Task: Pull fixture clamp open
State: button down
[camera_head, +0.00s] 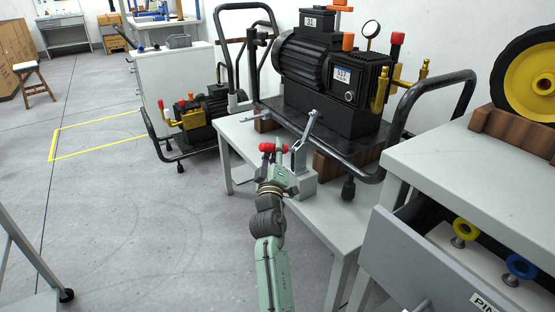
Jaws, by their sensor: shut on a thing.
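The fixture clamp (302,160) is a grey metal toggle on a block at the front edge of the white table. One grey arm of it slants up toward the pump frame. Its red handle (266,147) sticks out to the left, over the table's edge. My gripper (280,153), on a pale green and dark grey arm coming up from the bottom, is at the red handle and appears shut on it. The fingers hide part of the handle and its joint to the clamp.
A large black pump (335,75) in a tubular frame stands on the white table (245,140) behind the clamp. An open drawer (395,255) juts out at right under a grey cabinet top (470,165). A smaller pump (190,115) stands behind.

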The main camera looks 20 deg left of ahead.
jog(key=shift+s+a+f+n+y+b, duration=0.15)
jog(key=shift+f+n+y+b, duration=0.4)
jog(key=shift+n+b, duration=0.45)
jog(key=shift+t, duration=0.3)
jog(key=c, duration=1.3)
grip_release()
jog(key=shift+c, duration=0.2)
notch_tip(320, 180, up, 10)
jog(key=shift+r, duration=0.1)
